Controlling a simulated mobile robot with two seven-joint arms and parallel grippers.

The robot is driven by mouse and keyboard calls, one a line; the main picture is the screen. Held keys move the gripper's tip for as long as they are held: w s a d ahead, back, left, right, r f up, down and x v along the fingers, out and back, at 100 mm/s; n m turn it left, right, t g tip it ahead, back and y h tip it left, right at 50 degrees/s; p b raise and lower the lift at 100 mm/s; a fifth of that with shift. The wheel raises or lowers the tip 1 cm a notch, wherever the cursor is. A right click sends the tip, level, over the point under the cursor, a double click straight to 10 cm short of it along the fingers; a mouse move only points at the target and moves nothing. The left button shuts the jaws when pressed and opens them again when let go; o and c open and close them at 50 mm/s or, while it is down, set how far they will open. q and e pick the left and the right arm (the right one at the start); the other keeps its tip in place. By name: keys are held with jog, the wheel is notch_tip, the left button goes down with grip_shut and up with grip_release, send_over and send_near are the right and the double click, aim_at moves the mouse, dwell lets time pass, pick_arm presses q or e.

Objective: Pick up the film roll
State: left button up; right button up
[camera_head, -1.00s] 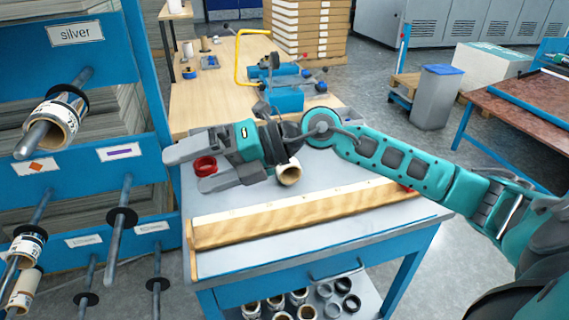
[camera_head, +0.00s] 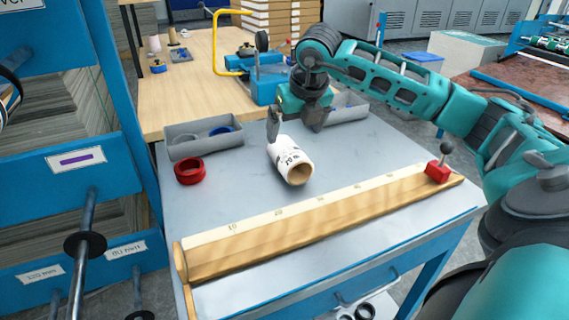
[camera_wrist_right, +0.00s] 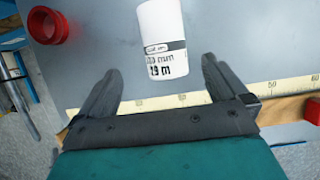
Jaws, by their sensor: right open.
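The film roll (camera_head: 287,156) is a short white roll with black print and a brown core. It lies on its side on the grey top of the cart (camera_head: 230,205), behind the wooden ruler. My right gripper (camera_head: 293,131) is just behind and above the roll in the head view. In the right wrist view the film roll (camera_wrist_right: 165,45) lies beyond the two open fingers of my right gripper (camera_wrist_right: 157,85), roughly in line with the gap between them. The jaws are empty.
A wooden ruler (camera_head: 320,230) with a red stop (camera_head: 437,172) runs along the cart's front. A red ring (camera_head: 189,171) and a grey tray (camera_head: 204,138) stand left of the roll. A blue rack (camera_head: 60,180) with rods is at the far left.

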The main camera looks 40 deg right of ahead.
aim_at(292, 149)
jog(key=x, duration=0.6)
jog(key=shift+s, duration=0.1)
pick_arm(q)
jog(key=shift+d+f+b, duration=0.15)
jog(key=shift+f+b, duration=0.2)
jog(key=shift+b, duration=0.2)
pick_arm(e)
jog(key=shift+d+x, duration=0.1)
jog(key=shift+x, duration=1.2)
jog(key=shift+d+x, duration=0.15)
jog(key=shift+x, duration=1.1)
pick_arm(q)
jog(key=shift+f, duration=0.3)
pick_arm(e)
jog(key=shift+f, duration=0.25)
jog(key=shift+c, duration=0.5)
jog(key=c, duration=1)
pick_arm(q)
jog(key=shift+r, duration=0.1)
pick_arm(e)
jog(key=shift+o, duration=0.2)
jog(key=shift+r, duration=0.2)
jog(key=shift+r, duration=0.2)
pick_arm(q)
jog(key=shift+s+a+r+p, duration=0.4)
jog(key=shift+a+r+p, duration=0.35)
jog(key=shift+p, duration=0.9)
pick_arm(e)
notch_tip(292, 149, up, 20)
